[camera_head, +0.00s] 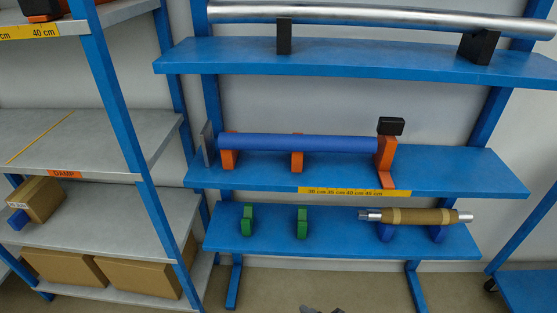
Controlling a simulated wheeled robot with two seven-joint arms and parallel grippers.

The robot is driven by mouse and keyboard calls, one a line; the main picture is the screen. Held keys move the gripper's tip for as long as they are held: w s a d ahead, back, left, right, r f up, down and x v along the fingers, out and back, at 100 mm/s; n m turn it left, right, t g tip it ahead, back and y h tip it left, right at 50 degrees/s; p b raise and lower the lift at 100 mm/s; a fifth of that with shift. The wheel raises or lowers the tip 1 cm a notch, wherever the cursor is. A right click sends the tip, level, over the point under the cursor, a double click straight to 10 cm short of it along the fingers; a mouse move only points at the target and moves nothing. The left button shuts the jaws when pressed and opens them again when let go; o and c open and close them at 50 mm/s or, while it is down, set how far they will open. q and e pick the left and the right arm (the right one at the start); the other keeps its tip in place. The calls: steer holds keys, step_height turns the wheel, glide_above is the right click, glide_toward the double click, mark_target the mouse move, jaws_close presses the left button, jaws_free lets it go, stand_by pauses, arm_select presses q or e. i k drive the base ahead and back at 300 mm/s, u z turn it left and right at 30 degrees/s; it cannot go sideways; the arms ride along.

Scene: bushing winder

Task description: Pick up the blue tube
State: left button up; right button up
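The blue tube (312,143) lies level on the middle blue shelf (460,172). It rests across orange supports (297,160), between a grey upright plate (207,143) at its left end and a taller orange bracket (387,158) with a black block on top at its right end. No gripper is near or touching the tube. A small dark piece shows at the bottom edge, right of centre; it may be the tip of my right gripper, but too little shows to tell its state. My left gripper is not in view.
A silver tube (380,18) lies on black supports on the top shelf (350,58). The lower shelf (340,246) holds green supports (302,222) and a brown-wrapped roll (418,216) on blue supports. A grey rack with boxes (145,277) stands at left. Floor in front looks clear.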

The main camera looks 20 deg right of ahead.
mark_target(265, 142)
steer(key=z, duration=0.4)
steer(key=k, duration=0.5)
steer(key=u, duration=1.7)
steer(key=i, duration=1.45)
steer(key=z, duration=1.4)
steer(key=i, duration=0.8)
steer(key=z, duration=0.85)
